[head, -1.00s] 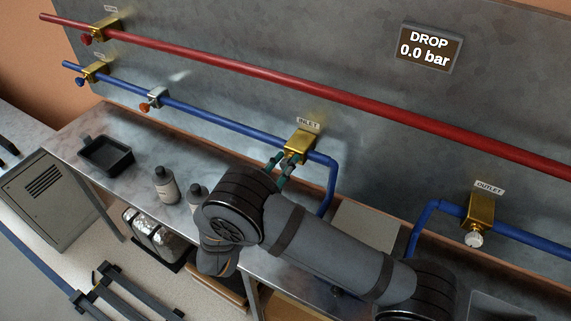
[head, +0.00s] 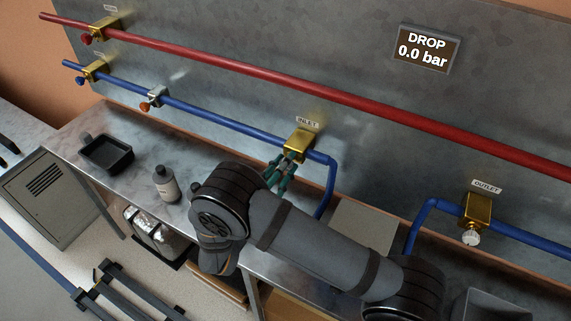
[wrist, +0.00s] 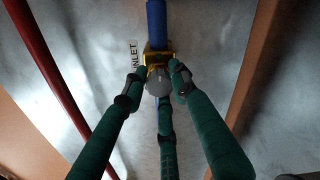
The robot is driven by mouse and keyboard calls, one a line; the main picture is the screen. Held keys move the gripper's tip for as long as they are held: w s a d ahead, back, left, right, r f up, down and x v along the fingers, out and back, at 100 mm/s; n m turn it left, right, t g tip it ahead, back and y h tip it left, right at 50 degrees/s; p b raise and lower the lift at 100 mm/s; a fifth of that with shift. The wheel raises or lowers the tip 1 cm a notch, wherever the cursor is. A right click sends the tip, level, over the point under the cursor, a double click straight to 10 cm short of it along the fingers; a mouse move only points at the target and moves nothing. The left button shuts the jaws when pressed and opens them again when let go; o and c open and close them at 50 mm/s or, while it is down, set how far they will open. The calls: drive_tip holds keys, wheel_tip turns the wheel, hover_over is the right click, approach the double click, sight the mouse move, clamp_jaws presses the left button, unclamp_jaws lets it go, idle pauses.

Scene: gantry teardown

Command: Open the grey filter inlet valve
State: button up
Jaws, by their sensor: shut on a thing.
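The grey filter inlet valve's round grey knob (wrist: 158,84) shows in the wrist view, in front of its brass body (wrist: 151,58) on the blue pipe. The three green fingers of my gripper (wrist: 158,88) are closed around the knob. In the head view the brass body (head: 299,141) sits under the INLET label (head: 307,122). There my gripper (head: 283,168) is at the front of the valve, and the fingers hide the knob. The drop display (head: 425,49) reads 0.0 bar.
A red pipe (head: 330,87) runs above the blue line. The outlet valve (head: 478,211) with a pale knob is to the right. A valve with an orange knob (head: 145,107) is to the left. A bottle (head: 166,184) and black tray (head: 107,152) stand on the bench.

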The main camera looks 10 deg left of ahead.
drive_tip(key=shift+s+a+f, duration=0.1)
drive_tip(key=shift+a+f, duration=0.05)
drive_tip(key=shift+a, duration=0.05)
drive_tip(key=o, duration=1)
drive_tip(key=shift+a, duration=0.1)
drive_tip(key=shift+o, duration=0.7)
drive_tip(key=v, duration=1.2)
drive_tip(key=x, duration=1.2)
drive_tip(key=shift+d, duration=0.2)
